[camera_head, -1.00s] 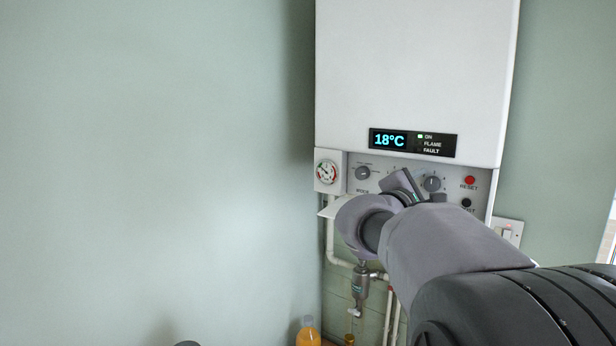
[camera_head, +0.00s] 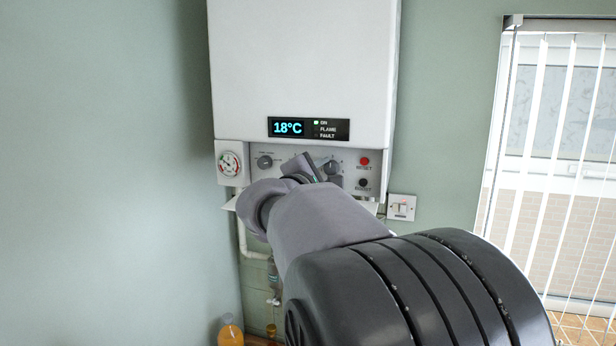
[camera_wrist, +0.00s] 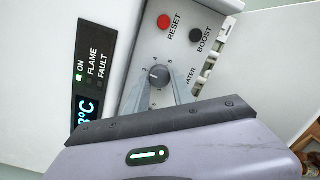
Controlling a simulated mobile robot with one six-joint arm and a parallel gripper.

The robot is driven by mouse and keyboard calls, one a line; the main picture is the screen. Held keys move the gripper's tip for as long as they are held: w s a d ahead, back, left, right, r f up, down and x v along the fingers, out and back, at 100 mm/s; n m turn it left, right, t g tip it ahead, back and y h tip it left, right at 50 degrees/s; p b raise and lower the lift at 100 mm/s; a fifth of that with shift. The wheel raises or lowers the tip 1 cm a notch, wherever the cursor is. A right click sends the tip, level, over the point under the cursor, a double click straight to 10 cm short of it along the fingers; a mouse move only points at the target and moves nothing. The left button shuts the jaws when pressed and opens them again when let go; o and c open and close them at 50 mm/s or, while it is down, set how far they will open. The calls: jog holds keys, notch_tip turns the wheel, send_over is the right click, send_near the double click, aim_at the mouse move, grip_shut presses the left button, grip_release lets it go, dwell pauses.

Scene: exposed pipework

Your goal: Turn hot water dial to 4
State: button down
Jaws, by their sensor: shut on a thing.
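The hot water dial (camera_wrist: 159,75) is a dark round knob on the boiler's grey control panel, with printed numbers around it; 3, 4 and 5 are readable. In the head view the dial (camera_head: 332,168) is partly hidden by my wrist. My gripper (camera_wrist: 158,86) has its two pale fingers on either side of the dial, shut on it. I cannot read exactly which number the pointer faces. In the head view my gripper (camera_head: 322,172) is mostly hidden behind my own arm.
A second dial (camera_head: 265,162) and a pressure gauge (camera_head: 229,164) sit left on the panel. A red reset button (camera_head: 365,161) and black boost button (camera_head: 363,183) are close on the right. The display (camera_head: 288,128) reads 18°C. A wall switch (camera_head: 401,207) is at lower right.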

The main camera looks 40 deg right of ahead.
jog(key=m+b, duration=0.4)
jog(key=b, duration=0.1)
jog(key=shift+f+b, duration=0.2)
jog(key=shift+b, duration=0.15)
jog(key=m+b, duration=0.3)
jog(key=shift+r+y, duration=0.15)
jog(key=shift+y, duration=0.15)
jog(key=shift+r+m+b, duration=0.2)
jog(key=shift+m+b, duration=1.1)
jog(key=shift+b, duration=0.05)
jog(key=shift+s, duration=0.1)
jog(key=shift+r, duration=0.1)
jog(key=c, duration=1.1)
grip_release()
